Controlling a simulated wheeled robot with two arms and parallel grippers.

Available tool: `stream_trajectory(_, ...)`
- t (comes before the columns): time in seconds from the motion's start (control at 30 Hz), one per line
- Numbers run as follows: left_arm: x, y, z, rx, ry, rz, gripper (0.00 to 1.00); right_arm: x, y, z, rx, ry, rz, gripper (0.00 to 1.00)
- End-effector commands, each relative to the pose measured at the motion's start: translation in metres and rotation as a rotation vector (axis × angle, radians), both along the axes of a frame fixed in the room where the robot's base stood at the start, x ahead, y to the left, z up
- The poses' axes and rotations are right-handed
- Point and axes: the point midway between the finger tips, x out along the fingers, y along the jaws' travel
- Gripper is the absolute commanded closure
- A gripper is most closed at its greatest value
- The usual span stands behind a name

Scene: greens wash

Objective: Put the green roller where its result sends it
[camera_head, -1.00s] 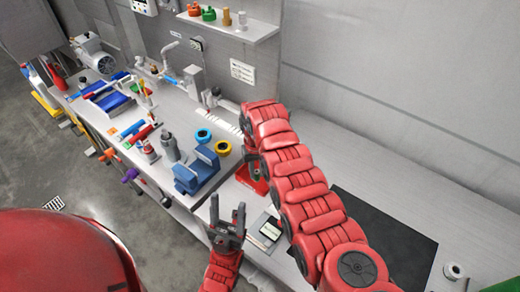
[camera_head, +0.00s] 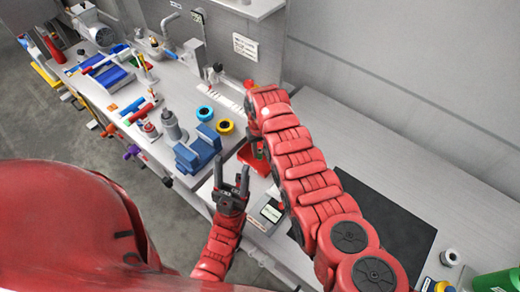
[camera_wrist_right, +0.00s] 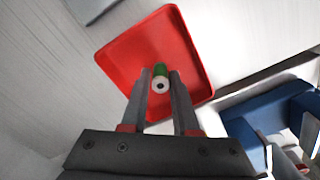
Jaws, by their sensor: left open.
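The green roller (camera_wrist_right: 161,72), with a white end around a dark hole, stands between the fingertips of my right gripper (camera_wrist_right: 161,78) in the right wrist view. Both fingers appear to touch its sides. Behind it is the red tray (camera_wrist_right: 122,52); I cannot tell whether the roller touches its floor. In the head view the red tray (camera_head: 247,160) is partly hidden by my right arm, and the roller is not clear there. My left gripper (camera_head: 231,172) is open and empty, in front of the tray and near the bench's front edge.
A blue block fixture (camera_head: 198,152) stands left of the tray, with yellow (camera_head: 225,126) and blue (camera_head: 204,113) rings behind it. A small device with a display (camera_head: 270,213) is beside my left gripper. A dark mat (camera_head: 385,225) lies clear at right.

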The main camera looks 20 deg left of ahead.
Motion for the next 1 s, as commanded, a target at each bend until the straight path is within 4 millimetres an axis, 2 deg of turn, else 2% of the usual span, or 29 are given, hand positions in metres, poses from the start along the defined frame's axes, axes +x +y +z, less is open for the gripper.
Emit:
stream_trajectory(0.03, 0.0, 0.0, 0.001, 0.0, -0.001, 0.0, 0.43, 0.0, 0.0, 0.001, 0.001, -0.001, 0.0, 0.6)
stream_trajectory(0.1, 0.0, 0.0, 0.001, 0.0, -0.001, 0.0, 0.43, 0.0, 0.0, 0.001, 0.0, 0.0, 0.0, 0.48)
stream_trajectory(0.13, 0.0, 0.0, 0.001, 0.0, -0.001, 0.0, 0.43, 0.0, 0.0, 0.001, 0.001, -0.001, 0.0, 0.47)
stream_trajectory(0.37, 0.0, 0.0, 0.001, 0.0, -0.001, 0.0, 0.43, 0.0, 0.0, 0.001, 0.0, 0.0, 0.0, 0.47)
stream_trajectory(0.5, 0.0, 0.0, 0.009, 0.0, 0.0, 0.0, 0.43, 0.0, 0.0, 0.009, 0.0, 0.0, 0.0, 0.47)
stream_trajectory(0.63, 0.0, 0.0, 0.002, 0.0, 0.0, 0.0, 0.43, 0.001, 0.001, 0.014, 0.002, -0.002, 0.0, 0.47)
stream_trajectory(0.83, 0.0, 0.0, -0.009, 0.0, -0.001, 0.0, 0.43, 0.002, 0.001, 0.041, 0.006, -0.007, 0.0, 0.47)
stream_trajectory(1.0, 0.0, 0.0, -0.022, 0.0, -0.001, 0.0, 0.43, 0.001, 0.001, 0.082, 0.004, -0.004, 0.0, 0.47)
